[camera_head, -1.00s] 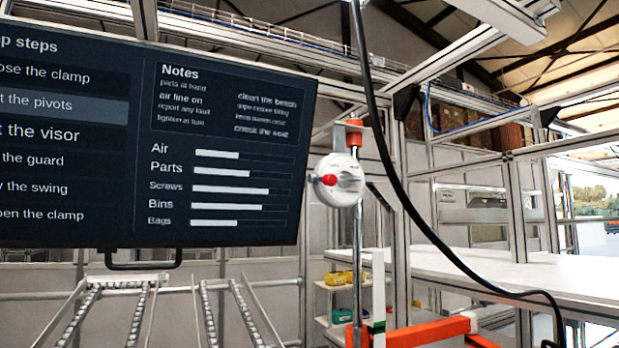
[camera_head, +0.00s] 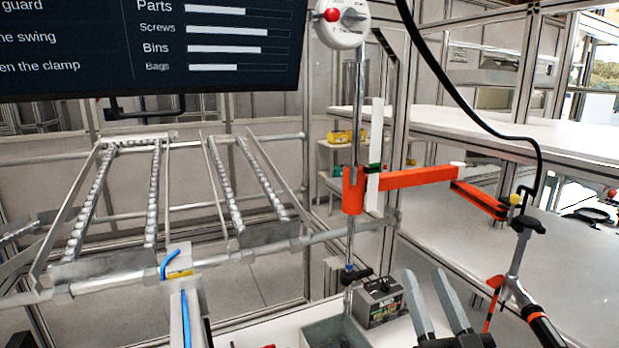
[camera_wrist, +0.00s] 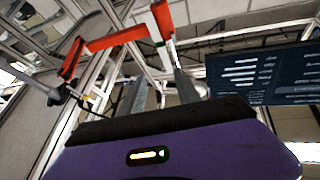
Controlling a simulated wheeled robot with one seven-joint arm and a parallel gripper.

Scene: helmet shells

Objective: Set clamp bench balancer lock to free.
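A white round unit (camera_head: 341,22) with a red knob and a grey lever sits on the upright pole at the top of the head view, partly cut off; its lettering is too small to read. I cannot tell for sure that it is the balancer lock. An orange jointed arm (camera_head: 418,178) reaches right from the pole to a grey and black hanging tool (camera_head: 515,262); the arm also shows in the wrist view (camera_wrist: 110,40). My gripper (camera_head: 424,276) is low at the bottom right, well below the round unit. Its grey fingers are apart and empty, also in the wrist view (camera_wrist: 160,92).
A small grey box with a knob (camera_head: 380,302) stands left of my gripper, beside a grey bin (camera_head: 335,333). Roller rails (camera_head: 150,200) fill the left. A screen (camera_head: 150,50) hangs upper left. A black cable (camera_head: 455,90) crosses the upper right. A white worktop (camera_head: 560,250) lies right.

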